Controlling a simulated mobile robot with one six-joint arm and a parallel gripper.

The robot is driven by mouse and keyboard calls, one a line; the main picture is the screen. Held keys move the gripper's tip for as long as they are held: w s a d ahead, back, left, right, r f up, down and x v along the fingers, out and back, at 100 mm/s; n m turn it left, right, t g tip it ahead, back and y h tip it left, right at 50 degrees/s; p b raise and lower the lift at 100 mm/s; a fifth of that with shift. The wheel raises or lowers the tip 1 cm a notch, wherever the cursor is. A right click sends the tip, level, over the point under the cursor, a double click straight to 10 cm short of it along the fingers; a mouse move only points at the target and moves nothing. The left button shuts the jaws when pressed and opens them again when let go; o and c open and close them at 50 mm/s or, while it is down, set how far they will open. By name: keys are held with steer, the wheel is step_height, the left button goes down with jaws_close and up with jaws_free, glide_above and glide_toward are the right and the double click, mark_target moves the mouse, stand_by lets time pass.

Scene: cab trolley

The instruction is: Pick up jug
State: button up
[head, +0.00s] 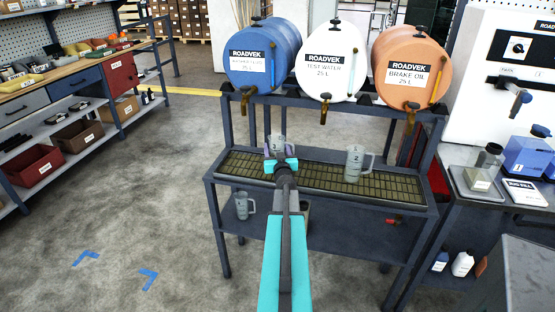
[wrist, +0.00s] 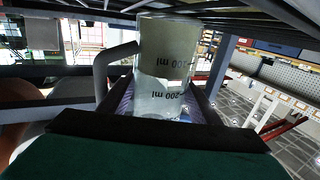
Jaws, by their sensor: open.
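A clear grey measuring jug (head: 279,142) stands on the slatted drip tray (head: 235,165) of the drum stand, under the blue drum. My gripper (head: 280,160) is in front of it and partly hides it. In the wrist view the jug (wrist: 166,60) looks upside down, with ml marks and a handle on the left; my gripper (wrist: 165,105) is open, a finger on each side of it. Contact cannot be told. A second jug (head: 354,164), marked 2, stands on the tray to the right. A third jug (head: 243,206) stands on the lower shelf.
Blue, white and orange drums (head: 331,60) with taps lie above the tray. A bench (head: 470,200) with containers stands at the right. Shelving (head: 75,115) with bins is at the left. The floor at front left is clear.

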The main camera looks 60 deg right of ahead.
mark_target(278, 146)
steer(key=c, duration=0.9)
steer(key=shift+r, duration=0.1)
steer(key=r, duration=0.3)
steer(key=shift+s+a+r, duration=0.15)
steer(key=shift+a+r, duration=0.05)
steer(key=shift+r, duration=0.05)
steer(key=v, duration=0.7)
steer(key=shift+s+a+r, duration=0.15)
steer(key=shift+a+r, duration=0.05)
steer(key=shift+r, duration=0.05)
steer(key=p+v, duration=0.2)
steer(key=shift+s+a+r, duration=0.15)
steer(key=shift+a+r, duration=0.15)
steer(key=shift+s+a+p, duration=0.1)
steer(key=shift+p, duration=0.55)
steer(key=p, duration=0.4)
steer(key=shift+s+a+r, duration=0.1)
steer(key=shift+s+a, duration=0.1)
steer(key=shift+a, duration=0.15)
steer(key=shift+s+a+p, duration=0.2)
steer(key=shift+p, duration=0.6)
